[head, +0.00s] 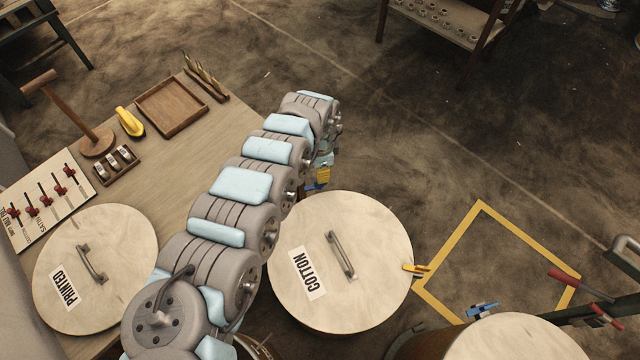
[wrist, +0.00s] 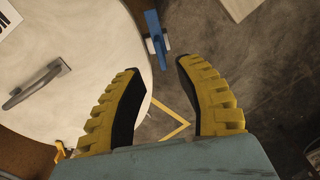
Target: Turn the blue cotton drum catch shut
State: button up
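The cotton drum's round pale lid (head: 375,300) with a bar handle is at centre in the head view; it fills the left of the wrist view (wrist: 85,95). The blue catch (wrist: 155,35) is at the lid's edge in the wrist view, its bar running roughly along the rim on a small pale bracket. My gripper (wrist: 157,66) is open, its two yellow fingers with black pads pointing at the catch, which shows between and just beyond the tips. Contact cannot be told. In the head view my gripper (head: 318,182) is at the lid's far edge and largely hides the catch area.
A yellow catch (head: 416,269) is on the lid's right edge. The printed drum lid (head: 120,245) is at left. Another drum (head: 515,340) with a blue catch (head: 482,311) stands lower right. A workbench (head: 190,160) holds trays and tools. Open floor with a yellow square (head: 445,240) lies right.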

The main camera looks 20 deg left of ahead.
aim_at(315, 184)
notch_tip(315, 184, down, 7)
jog(key=shift+r+b, duration=0.1)
jog(key=shift+b, duration=1.05)
grip_shut()
